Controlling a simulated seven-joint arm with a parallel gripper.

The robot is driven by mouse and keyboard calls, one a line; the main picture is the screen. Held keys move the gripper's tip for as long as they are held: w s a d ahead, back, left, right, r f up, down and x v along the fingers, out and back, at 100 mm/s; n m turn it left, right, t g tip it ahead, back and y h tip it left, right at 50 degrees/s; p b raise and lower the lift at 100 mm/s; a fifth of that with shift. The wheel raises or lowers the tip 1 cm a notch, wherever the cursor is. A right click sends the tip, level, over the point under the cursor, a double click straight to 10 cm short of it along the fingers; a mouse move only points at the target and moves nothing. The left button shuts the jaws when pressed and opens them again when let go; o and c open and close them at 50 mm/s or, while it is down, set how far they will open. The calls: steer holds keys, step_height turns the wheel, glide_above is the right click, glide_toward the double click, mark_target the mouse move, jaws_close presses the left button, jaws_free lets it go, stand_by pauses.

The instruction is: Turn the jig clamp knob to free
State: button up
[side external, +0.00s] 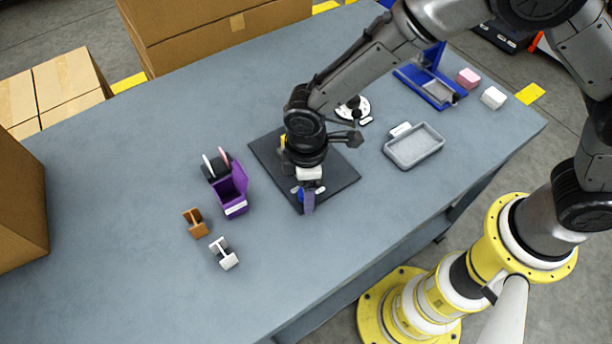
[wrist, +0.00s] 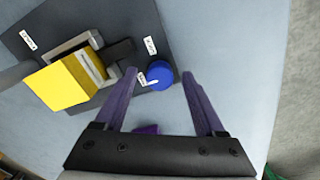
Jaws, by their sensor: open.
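The jig is a dark plate (side external: 343,176) under my wrist in the side view; its plate also shows in the wrist view (wrist: 100,15). A round blue knob (wrist: 160,75) with a white mark sits at the plate's edge, beside a dark clamp part (wrist: 121,52) and a yellow block (wrist: 62,84). Small white labels lie around the knob; their text is unreadable. My gripper (wrist: 159,76) is open, its purple fingers on either side of the knob in the picture. Whether they touch it, I cannot tell. In the side view my gripper (side external: 307,197) mostly hides the knob (side external: 300,195).
A purple bin (side external: 233,194), an orange-brown part (side external: 195,222) and a white part (side external: 224,254) stand left of the plate. A grey tray (side external: 414,147) and a blue fixture (side external: 430,84) are to the right. The table's front left is clear.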

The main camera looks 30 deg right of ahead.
step_height(320, 180, up, 14)
steer(key=shift+s+f, duration=0.15)
steer(key=shift+a, duration=0.1)
stand_by(0.3)
steer(key=s+d+r+m+t+y, duration=0.1)
steer(key=d+r+m+t, duration=0.35)
steer(key=d+r, duration=1.15)
steer(key=s+d+m, duration=0.5)
steer(key=s+d, duration=0.4)
steer(key=d, duration=0.1)
steer(key=s+d+f+m, duration=0.1)
steer(key=s+f+m, duration=0.2)
steer(key=s+f, duration=0.2)
steer(key=shift+s+d+f+t+h, duration=0.3)
steer(key=shift+s+d+t+h, duration=0.1)
steer(key=shift+s, duration=0.1)
